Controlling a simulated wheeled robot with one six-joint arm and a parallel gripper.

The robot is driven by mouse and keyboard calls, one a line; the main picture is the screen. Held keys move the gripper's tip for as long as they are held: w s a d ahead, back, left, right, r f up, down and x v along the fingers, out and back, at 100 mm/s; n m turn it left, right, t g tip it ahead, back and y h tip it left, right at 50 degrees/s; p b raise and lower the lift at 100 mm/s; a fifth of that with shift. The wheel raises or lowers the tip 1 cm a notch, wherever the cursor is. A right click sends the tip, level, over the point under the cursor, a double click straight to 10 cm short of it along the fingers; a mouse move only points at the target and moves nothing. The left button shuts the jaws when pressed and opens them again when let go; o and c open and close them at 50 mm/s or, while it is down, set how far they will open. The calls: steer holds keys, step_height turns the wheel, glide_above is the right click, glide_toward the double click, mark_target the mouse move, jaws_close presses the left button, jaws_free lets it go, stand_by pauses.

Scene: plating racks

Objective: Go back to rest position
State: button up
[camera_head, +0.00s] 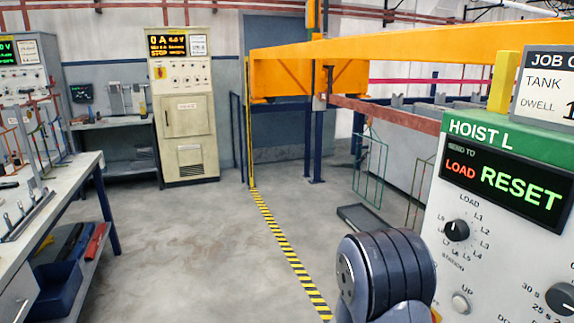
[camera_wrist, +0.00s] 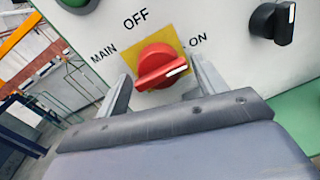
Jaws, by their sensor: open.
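My gripper (camera_wrist: 160,78) shows in the wrist view with its fingers apart, one on each side of the red main switch (camera_wrist: 155,66). The switch sits on a yellow plate marked OFF and ON, and its white mark points right, on the ON side. I cannot tell whether the fingers touch it. In the head view the hoist panel (camera_head: 444,227) stands at the right, its display (camera_head: 506,184) reading LOAD and RESET. My arm covers its lower left edge there, and the gripper is hidden.
A black knob (camera_wrist: 273,22) is right of the switch. In the head view, a workbench (camera_head: 88,165) stands left, a rectifier cabinet (camera_head: 187,110) behind, and an orange hoist beam (camera_head: 400,46) overhead. Grey floor (camera_head: 190,235) left of the yellow-black stripe (camera_head: 283,240) is clear.

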steer(key=shift+n+p, duration=2.1)
steer(key=shift+p, duration=0.15)
steer(key=shift+s, duration=0.1)
